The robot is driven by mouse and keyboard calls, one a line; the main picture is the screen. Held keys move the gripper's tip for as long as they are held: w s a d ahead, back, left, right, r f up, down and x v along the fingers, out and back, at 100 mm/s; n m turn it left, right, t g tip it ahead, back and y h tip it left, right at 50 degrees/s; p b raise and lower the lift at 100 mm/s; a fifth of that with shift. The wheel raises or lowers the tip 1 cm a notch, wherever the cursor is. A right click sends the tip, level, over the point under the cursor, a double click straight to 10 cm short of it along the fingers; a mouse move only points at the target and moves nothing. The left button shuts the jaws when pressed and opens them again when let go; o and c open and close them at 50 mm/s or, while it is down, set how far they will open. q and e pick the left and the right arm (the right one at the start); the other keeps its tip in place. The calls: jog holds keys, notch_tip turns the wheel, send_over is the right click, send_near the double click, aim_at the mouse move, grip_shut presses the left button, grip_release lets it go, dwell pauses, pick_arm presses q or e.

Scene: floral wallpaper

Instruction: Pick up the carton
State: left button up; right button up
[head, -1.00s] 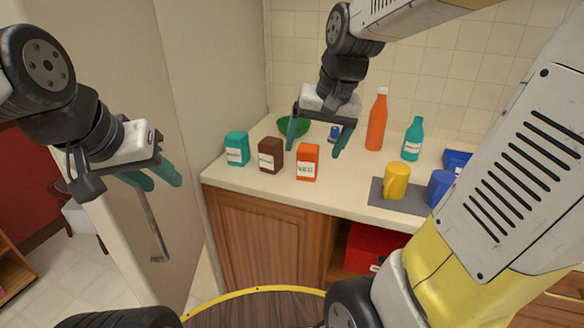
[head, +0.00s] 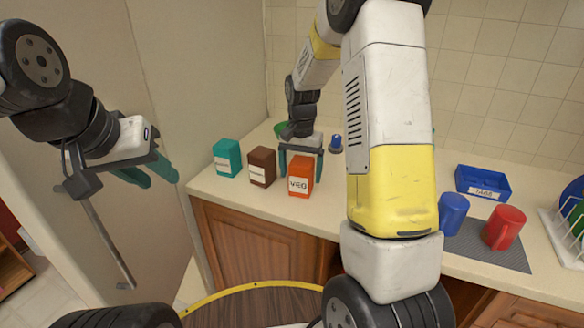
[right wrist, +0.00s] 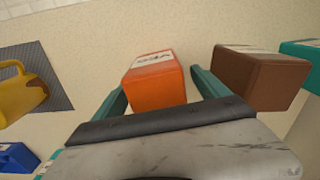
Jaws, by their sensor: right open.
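The orange carton (head: 300,176) with a printed label stands upright on the counter, at the right end of a row with a brown carton (head: 262,166) and a teal carton (head: 227,157). My right gripper (head: 301,165) is open at the orange carton. In the right wrist view, the orange carton (right wrist: 154,84) lies between its two teal fingers, with small gaps showing on both sides. The brown carton (right wrist: 258,77) is just outside one finger. My left gripper (head: 152,172) is empty and looks open, in front of the tall pale panel, away from the counter.
On the counter (head: 335,212) are a blue mug (head: 452,214) and a red mug (head: 505,228) on a grey mat, a blue tray (head: 482,182) and a dish rack (head: 566,230). The yellow mug (right wrist: 22,92) shows in the right wrist view. My right arm hides the counter's middle.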

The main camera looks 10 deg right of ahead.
aim_at(301, 181)
jog(key=shift+d+f, duration=0.1)
jog(key=shift+f, duration=1.85)
jog(key=shift+s, duration=0.1)
jog(key=c, duration=1.7)
jog(key=shift+c, duration=0.6)
jog(key=shift+r, duration=0.15)
